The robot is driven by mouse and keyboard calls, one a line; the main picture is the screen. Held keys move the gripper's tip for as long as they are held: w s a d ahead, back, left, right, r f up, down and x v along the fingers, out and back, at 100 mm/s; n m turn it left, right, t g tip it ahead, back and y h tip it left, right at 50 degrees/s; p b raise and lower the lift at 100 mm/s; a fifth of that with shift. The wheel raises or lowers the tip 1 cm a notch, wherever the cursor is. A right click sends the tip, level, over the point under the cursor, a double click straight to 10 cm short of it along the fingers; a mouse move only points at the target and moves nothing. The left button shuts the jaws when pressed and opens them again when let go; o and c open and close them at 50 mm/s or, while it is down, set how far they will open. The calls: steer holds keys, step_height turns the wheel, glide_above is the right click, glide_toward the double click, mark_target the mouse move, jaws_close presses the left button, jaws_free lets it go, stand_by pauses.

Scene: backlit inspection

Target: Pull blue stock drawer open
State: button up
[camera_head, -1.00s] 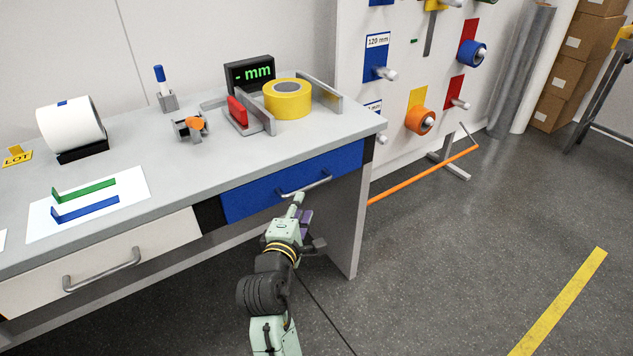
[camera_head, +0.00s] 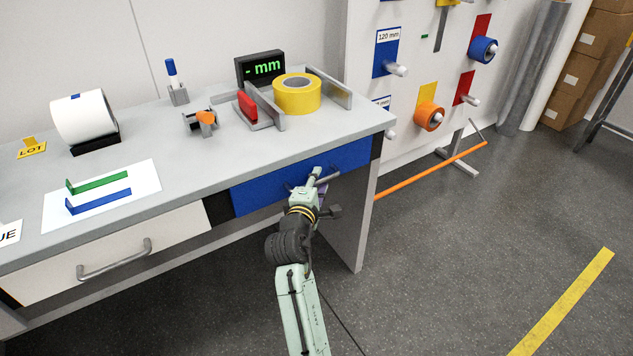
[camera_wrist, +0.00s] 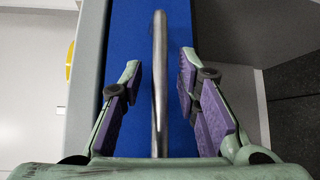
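The blue stock drawer (camera_head: 262,192) is under the right end of the grey workbench, its front looking flush with the bench. Its metal bar handle (camera_wrist: 160,85) runs up the middle of the wrist view in front of the blue drawer front (camera_wrist: 130,30). My gripper (camera_wrist: 160,82) is open, with one purple-padded finger on each side of the handle and gaps to both. In the head view my gripper (camera_head: 316,184) is at the drawer front and hides much of the handle.
A white drawer (camera_head: 120,255) with its own handle is to the left. On the bench (camera_head: 180,170) are a yellow tape roll (camera_head: 297,95) in a measuring fixture, a white roll (camera_head: 84,117) and green and blue strips. Open floor (camera_head: 470,270) lies to the right.

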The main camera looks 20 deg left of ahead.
jaws_close()
stand_by(0.6)
